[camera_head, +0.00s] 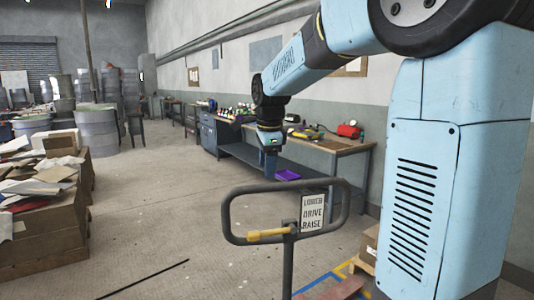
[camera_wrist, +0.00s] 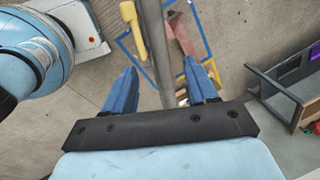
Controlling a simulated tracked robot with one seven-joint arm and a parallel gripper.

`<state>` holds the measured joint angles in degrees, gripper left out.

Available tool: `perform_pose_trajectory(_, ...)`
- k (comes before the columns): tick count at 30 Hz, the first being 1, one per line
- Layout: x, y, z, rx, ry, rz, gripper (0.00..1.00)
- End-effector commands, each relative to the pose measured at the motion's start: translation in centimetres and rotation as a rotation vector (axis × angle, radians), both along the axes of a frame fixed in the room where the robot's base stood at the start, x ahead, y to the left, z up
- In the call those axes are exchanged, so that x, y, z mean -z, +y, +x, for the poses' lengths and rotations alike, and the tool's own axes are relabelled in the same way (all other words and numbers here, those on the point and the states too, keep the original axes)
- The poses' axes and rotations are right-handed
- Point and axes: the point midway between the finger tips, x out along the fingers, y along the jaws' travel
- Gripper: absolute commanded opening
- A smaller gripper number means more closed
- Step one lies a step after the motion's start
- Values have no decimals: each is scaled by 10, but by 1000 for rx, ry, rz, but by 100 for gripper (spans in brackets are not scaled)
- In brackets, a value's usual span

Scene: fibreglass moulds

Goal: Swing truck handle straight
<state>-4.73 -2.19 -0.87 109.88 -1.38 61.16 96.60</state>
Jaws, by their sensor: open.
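The truck handle (camera_head: 340,212) is a dark grey rounded loop on a post (camera_head: 288,268), with a yellow lever (camera_head: 267,235) and a white sign (camera_head: 312,213) reading LOWER, DRIVE, RAISE. My gripper (camera_head: 270,172) points down just above the loop's top bar in the head view. Its blue fingers are open and empty in the wrist view (camera_wrist: 160,68). A grey handle bar (camera_wrist: 156,45) runs between them there, with the yellow lever (camera_wrist: 133,30) to its left. I cannot tell how far below the fingertips the bar lies. Contact is not visible.
A workbench (camera_head: 345,146) with tools and bottles stands along the right wall, with a purple bin (camera_head: 287,175) below. Boxes piled with papers (camera_head: 45,215) stand at left. Blue tape (camera_head: 318,282) and a reddish truck part (camera_head: 335,290) are on the floor. The middle floor is clear.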

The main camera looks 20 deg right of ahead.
Motion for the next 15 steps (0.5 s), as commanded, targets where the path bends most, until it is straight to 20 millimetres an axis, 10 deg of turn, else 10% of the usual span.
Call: perform_pose_trajectory(15, 74, 0, 15, -1, 1, 0, 57)
